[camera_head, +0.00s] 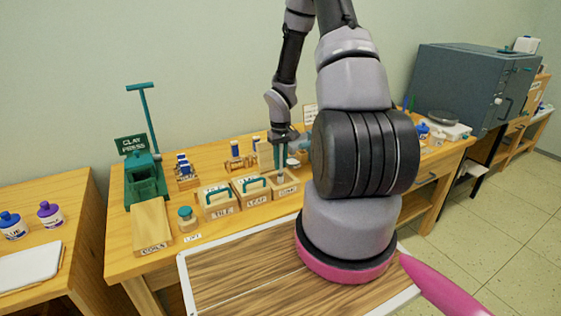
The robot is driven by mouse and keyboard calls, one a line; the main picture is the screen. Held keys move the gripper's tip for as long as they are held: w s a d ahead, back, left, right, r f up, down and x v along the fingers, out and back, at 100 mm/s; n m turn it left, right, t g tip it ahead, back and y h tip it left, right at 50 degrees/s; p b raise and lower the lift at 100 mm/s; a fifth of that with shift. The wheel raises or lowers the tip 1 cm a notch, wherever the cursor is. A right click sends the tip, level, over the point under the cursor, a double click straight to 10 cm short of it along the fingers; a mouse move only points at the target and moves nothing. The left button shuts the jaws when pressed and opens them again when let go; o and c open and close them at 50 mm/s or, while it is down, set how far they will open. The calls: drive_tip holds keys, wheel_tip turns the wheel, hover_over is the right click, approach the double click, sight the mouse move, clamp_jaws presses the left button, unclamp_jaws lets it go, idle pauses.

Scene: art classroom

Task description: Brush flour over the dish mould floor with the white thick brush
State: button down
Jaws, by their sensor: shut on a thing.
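My gripper (280,168), with teal fingers, points down above the right-hand wooden mould box (287,196) on the workbench. It is shut on a small, pale, upright thing (281,178), which looks like the white thick brush. Its lower end is at or inside the box, but I cannot tell whether it touches the floor. The box's front label is too small to read surely, so I cannot confirm that it is the dish mould. The box floor and any flour on it are hidden by the front wall.
Mould boxes labelled TILE (218,212) and LEAF (257,200), with teal handles, stand just left. My arm hides the bench's middle right. A grey kiln (460,85) stands at right.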

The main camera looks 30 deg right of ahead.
drive_tip(key=shift+a, duration=0.6)
drive_tip(key=shift+a+f, duration=0.1)
drive_tip(key=shift+a, duration=0.1)
drive_tip(key=shift+d, duration=0.15)
idle(0.3)
drive_tip(key=shift+d, duration=0.45)
drive_tip(key=shift+d, duration=0.1)
drive_tip(key=shift+d, duration=0.35)
drive_tip(key=shift+d, duration=0.15)
